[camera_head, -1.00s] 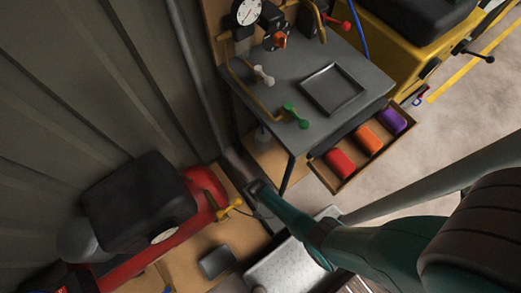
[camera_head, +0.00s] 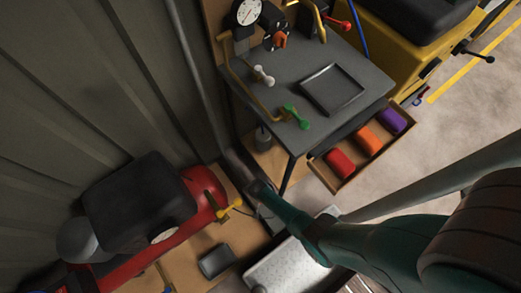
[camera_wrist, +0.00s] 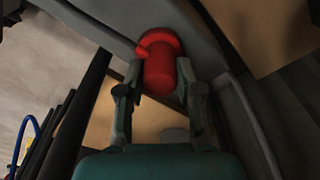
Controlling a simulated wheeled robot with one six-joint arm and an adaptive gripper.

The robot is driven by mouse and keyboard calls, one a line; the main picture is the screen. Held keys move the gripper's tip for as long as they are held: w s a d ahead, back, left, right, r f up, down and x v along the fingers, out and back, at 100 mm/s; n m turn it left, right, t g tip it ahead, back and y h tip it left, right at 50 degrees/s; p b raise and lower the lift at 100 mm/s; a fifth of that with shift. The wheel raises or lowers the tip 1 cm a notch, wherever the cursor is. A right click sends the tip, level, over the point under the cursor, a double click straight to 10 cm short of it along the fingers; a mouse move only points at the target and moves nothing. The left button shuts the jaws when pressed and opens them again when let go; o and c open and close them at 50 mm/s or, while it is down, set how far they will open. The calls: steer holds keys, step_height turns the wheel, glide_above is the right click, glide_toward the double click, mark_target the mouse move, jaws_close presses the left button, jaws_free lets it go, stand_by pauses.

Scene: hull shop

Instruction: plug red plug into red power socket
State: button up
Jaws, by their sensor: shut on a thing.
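In the wrist view the red plug (camera_wrist: 160,78) sits between the two fingers of my gripper (camera_wrist: 158,84), which is shut on it. A wider red round part (camera_wrist: 166,41) with a small side nub lies at the plug's far end, against a grey surface. I cannot tell whether this round part is the red power socket or part of the plug, nor how deep any contact is. In the head view my gripper (camera_head: 259,190) is low beside the workbench leg, and the plug cannot be made out there.
A grey workbench (camera_head: 285,75) holds a black tray (camera_head: 332,89) and a green-handled valve (camera_head: 295,115). Its open drawer (camera_head: 347,180) holds red, orange and purple items. A red machine (camera_head: 204,190) with a yellow handle (camera_head: 230,209) stands left of my gripper. Open floor (camera_head: 440,130) lies right.

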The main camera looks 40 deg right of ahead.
steer(key=shift+f, duration=0.15)
steer(key=o, duration=1.1)
steer(key=shift+o, duration=0.2)
step_height(320, 180, up, 12)
steer(key=s+a, duration=0.1)
steer(key=shift+s+f, duration=0.1)
steer(key=shift+f, duration=0.05)
stand_by(0.4)
